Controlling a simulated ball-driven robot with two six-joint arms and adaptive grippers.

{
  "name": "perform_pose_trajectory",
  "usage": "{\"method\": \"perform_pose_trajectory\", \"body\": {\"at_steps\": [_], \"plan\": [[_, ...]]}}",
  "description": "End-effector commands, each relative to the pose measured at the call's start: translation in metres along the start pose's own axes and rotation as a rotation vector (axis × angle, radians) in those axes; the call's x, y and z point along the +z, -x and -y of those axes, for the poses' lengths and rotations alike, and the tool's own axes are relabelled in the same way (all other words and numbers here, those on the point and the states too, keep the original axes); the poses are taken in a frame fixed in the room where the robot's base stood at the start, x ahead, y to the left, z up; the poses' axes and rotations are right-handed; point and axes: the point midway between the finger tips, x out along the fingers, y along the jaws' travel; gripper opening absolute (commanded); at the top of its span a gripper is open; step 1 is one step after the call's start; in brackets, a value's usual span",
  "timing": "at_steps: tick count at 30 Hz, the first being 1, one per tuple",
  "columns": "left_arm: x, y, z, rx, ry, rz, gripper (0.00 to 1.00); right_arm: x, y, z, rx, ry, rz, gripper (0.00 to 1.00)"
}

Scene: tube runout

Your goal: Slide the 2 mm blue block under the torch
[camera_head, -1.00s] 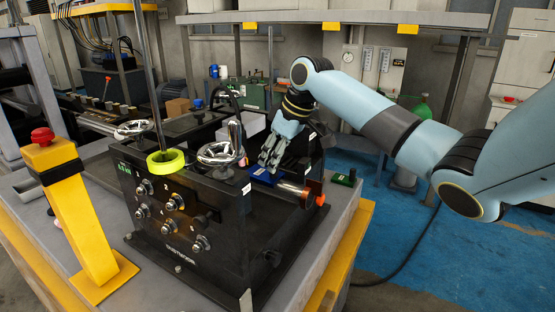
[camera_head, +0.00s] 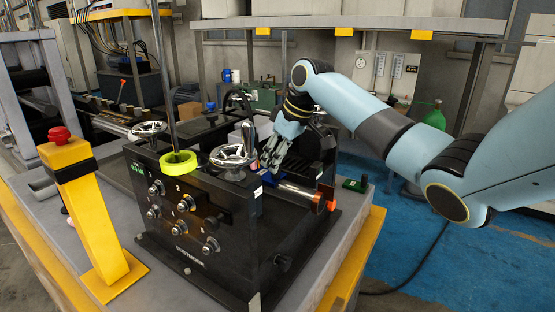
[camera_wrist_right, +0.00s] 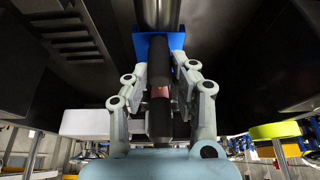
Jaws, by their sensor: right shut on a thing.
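The blue block (camera_head: 274,179) lies on the black machine at the left end of a silver tube, which looks like the torch (camera_head: 297,191), with an orange end piece (camera_head: 326,198). My right gripper (camera_head: 268,164) is above the block and covers part of it in the head view. In the right wrist view, my right gripper (camera_wrist_right: 160,92) is shut on a black upright handle (camera_wrist_right: 159,62) that meets the blue block (camera_wrist_right: 177,41). A dark cylinder (camera_wrist_right: 157,14) lies just beyond the block. I cannot tell whether the block is under the tube. My left gripper is not in view.
A chrome handwheel (camera_head: 235,156) stands just left of my right gripper. A lime ring (camera_head: 178,162) sits on the machine top. A green block (camera_head: 355,185) lies to the right of the tube. A yellow post with a red button (camera_head: 59,135) stands at the left.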

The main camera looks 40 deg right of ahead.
Motion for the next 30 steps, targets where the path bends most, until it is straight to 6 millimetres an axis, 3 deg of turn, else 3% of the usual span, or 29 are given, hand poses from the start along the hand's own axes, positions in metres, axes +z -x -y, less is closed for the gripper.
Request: {"method": "perform_pose_trajectory", "body": {"at_steps": [22, 23, 28, 30], "plan": [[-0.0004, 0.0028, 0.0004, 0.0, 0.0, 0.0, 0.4, 0.0008, -0.0013, -0.0002, 0.0, 0.0, 0.0, 0.0], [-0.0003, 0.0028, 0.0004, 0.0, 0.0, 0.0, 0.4, 0.0008, -0.0013, -0.0002, 0.0, 0.0, 0.0, 0.27], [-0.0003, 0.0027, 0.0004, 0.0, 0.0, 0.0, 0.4, 0.0008, -0.0013, -0.0002, 0.0, 0.0, 0.0, 0.5], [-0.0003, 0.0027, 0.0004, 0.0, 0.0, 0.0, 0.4, 0.0008, -0.0013, -0.0002, 0.0, 0.0, 0.0, 0.51]]}}
